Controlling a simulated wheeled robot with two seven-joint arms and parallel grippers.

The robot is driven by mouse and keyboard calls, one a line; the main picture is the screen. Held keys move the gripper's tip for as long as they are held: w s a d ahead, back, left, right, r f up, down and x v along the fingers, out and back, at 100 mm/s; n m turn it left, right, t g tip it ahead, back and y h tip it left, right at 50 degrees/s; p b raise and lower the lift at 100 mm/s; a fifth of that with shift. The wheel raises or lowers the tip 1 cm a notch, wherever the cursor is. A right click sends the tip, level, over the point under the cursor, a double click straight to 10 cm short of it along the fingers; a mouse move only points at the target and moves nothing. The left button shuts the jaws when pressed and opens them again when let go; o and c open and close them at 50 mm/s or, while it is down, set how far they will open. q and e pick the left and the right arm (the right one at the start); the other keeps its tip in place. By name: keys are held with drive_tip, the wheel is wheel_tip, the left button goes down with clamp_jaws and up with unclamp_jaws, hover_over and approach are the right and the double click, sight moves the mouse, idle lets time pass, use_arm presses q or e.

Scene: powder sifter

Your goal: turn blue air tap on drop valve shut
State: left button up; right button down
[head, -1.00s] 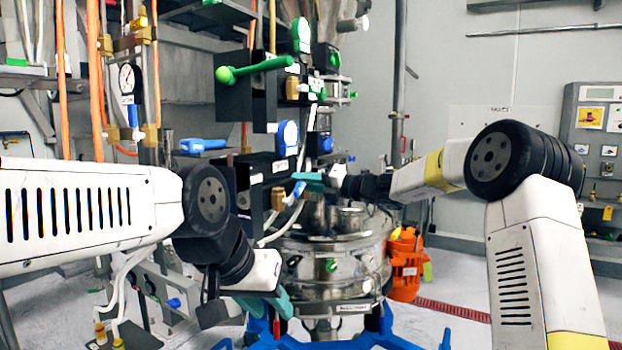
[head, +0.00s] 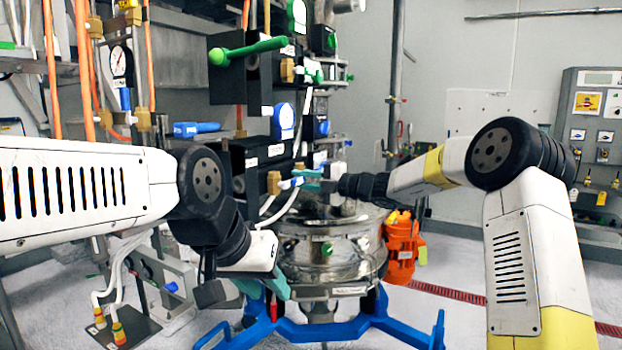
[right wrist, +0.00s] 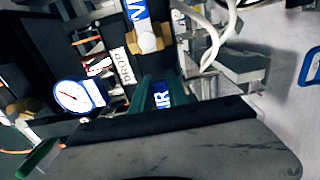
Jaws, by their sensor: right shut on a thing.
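The drop valve's black block (head: 262,153) stands left of centre in the head view; its DROP label (right wrist: 124,66) shows in the right wrist view. The blue air tap (head: 290,183) sits beside a brass fitting (head: 273,182) on the block's lower part, its handle about level. My right gripper (head: 308,180) reaches in from the right, its green fingers shut on the tap handle. In the right wrist view a blue AIR marking (right wrist: 162,97) shows between the fingers. My left gripper (head: 264,288) hangs low, away from the tap; its finger gap is unclear.
A green lever (head: 247,50) and a blue handle (head: 197,129) stick out left above the tap. A steel vessel (head: 330,255) stands below it on a blue frame (head: 325,327). An orange motor (head: 402,245) is at right. Hoses and gauges crowd the left.

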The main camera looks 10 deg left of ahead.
drive_tip(key=shift+f, duration=0.1)
drive_tip(key=c, duration=1.3)
unclamp_jaws()
drive_tip(key=shift+d, duration=0.1)
drive_tip(key=v, duration=0.7)
drive_tip(key=shift+s+d, duration=0.15)
drive_tip(key=shift+d, duration=0.15)
